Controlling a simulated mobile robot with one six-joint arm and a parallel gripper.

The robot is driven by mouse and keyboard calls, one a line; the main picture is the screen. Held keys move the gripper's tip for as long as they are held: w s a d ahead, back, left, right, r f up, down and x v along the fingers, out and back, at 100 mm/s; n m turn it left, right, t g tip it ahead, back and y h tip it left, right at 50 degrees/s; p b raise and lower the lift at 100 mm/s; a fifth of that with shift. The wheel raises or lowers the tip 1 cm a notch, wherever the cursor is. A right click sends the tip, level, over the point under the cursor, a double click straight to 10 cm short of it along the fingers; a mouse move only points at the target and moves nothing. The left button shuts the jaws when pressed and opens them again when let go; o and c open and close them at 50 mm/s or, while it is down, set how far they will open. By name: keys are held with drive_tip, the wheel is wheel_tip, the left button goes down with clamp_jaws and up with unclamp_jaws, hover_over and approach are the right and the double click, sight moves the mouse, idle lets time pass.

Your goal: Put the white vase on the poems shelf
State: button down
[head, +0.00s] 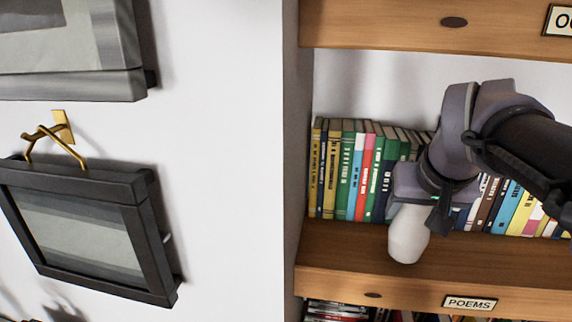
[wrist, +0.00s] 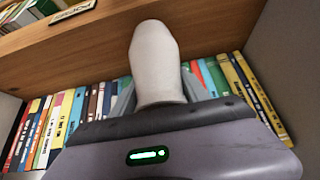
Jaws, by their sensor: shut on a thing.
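The white vase (head: 408,236) hangs from my gripper (head: 418,204) in the head view, in front of the row of books. My gripper is shut on its upper part, and the vase looks slightly tilted. The poems shelf (head: 340,258) is the wooden board behind and below it, with a POEMS label (head: 470,302) on its front edge. In the wrist view the vase (wrist: 156,55) sticks out from my gripper (wrist: 160,98) across the shelf board (wrist: 95,45). I cannot tell whether the vase's base touches the board.
Books (head: 350,170) line the back of the poems shelf, and bare board lies in front of them. Another wooden shelf (head: 390,25) is above. A side panel (head: 297,150) bounds the left end. Framed pictures (head: 85,225) hang on the wall at left.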

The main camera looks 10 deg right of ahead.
wheel_tip(320, 180, down, 2)
drive_tip(key=shift+f, duration=0.2)
drive_tip(key=shift+w+r, duration=0.2)
drive_tip(key=shift+r, duration=0.05)
drive_tip(key=shift+f, duration=0.1)
drive_tip(key=c, duration=1)
unclamp_jaws()
drive_tip(key=shift+s+f, duration=0.1)
drive_tip(key=o, duration=0.4)
